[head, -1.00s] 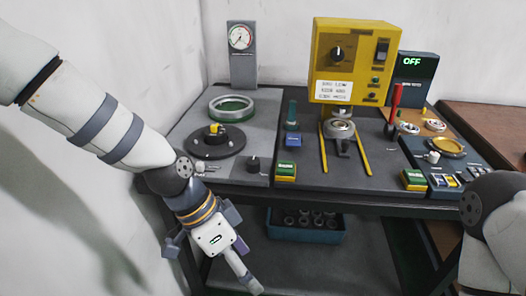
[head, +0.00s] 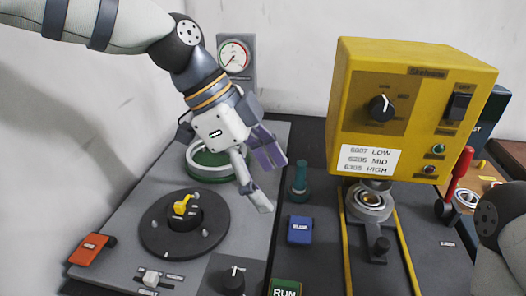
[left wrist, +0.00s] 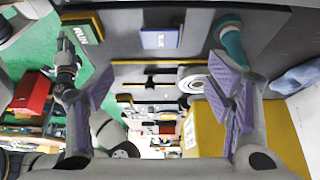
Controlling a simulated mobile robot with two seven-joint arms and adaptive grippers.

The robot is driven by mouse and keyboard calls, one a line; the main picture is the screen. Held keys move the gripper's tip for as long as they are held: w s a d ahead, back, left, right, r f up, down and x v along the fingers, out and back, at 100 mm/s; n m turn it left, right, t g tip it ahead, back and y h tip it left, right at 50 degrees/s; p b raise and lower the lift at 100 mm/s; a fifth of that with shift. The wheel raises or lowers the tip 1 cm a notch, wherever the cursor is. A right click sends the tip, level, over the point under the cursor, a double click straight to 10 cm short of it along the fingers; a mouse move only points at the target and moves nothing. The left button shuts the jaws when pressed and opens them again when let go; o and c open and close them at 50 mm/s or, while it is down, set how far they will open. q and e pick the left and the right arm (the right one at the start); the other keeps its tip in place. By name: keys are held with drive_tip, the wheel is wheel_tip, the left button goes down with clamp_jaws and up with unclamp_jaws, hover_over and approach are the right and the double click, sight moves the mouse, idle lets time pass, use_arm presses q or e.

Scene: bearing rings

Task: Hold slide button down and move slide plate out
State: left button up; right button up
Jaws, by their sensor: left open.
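The blue slide button (head: 300,229) sits on the dark bench top, left of the yellow rails. The slide plate (head: 378,246) lies between those rails with a bearing ring (head: 369,200) at its back, under the yellow machine. My left gripper (head: 268,183) is open and empty, above the bench and to the upper left of the blue button, apart from it. In the left wrist view the blue button (left wrist: 160,38) shows beyond and between my open left fingers (left wrist: 165,95). Only a part of my right arm shows at the right edge; its gripper is out of view.
A teal post (head: 299,182) stands just behind the blue button, and a green RUN button (head: 285,287) is in front. The yellow machine (head: 415,110) rises at right. A round dark turntable (head: 160,232) is at left. A red lever (head: 458,172) stands at right.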

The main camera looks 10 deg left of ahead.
sight(300, 228)
use_arm(q)
drive_tip(key=x, duration=1)
drive_tip(key=shift+s+b, duration=0.1)
drive_tip(key=shift+b, duration=0.2)
drive_tip(key=shift+a, duration=0.1)
drive_tip(key=c, duration=1.2)
